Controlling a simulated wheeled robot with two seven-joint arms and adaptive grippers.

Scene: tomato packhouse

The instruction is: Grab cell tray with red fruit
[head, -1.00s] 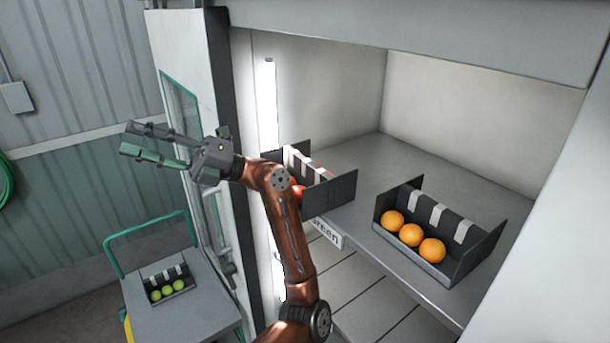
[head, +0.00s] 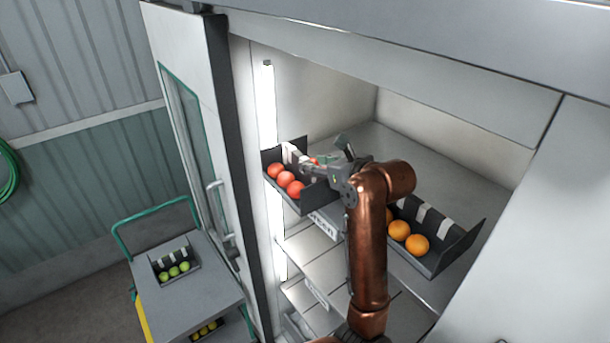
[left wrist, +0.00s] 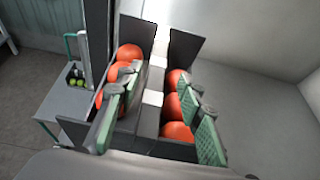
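The dark cell tray (head: 317,196) with red fruit (head: 285,180) sits at the left front of the cabinet shelf. In the left wrist view the tray (left wrist: 184,48) has red fruit on both sides of a central divider (left wrist: 151,98) with white strips. My left gripper (head: 322,158) is over the tray from the right. Its two green-padded fingers (left wrist: 160,125) are spread apart, one on each side of the divider, above the fruit. Contact with the divider is not visible. The arm hides part of the tray's far side. My right gripper is not in view.
A tray (head: 455,247) with orange fruit is to the right on the same shelf, partly behind my arm. A trolley (head: 190,297) at lower left carries a tray of green fruit (head: 174,270), with yellow fruit on its lower deck. The open cabinet door (head: 190,110) stands left.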

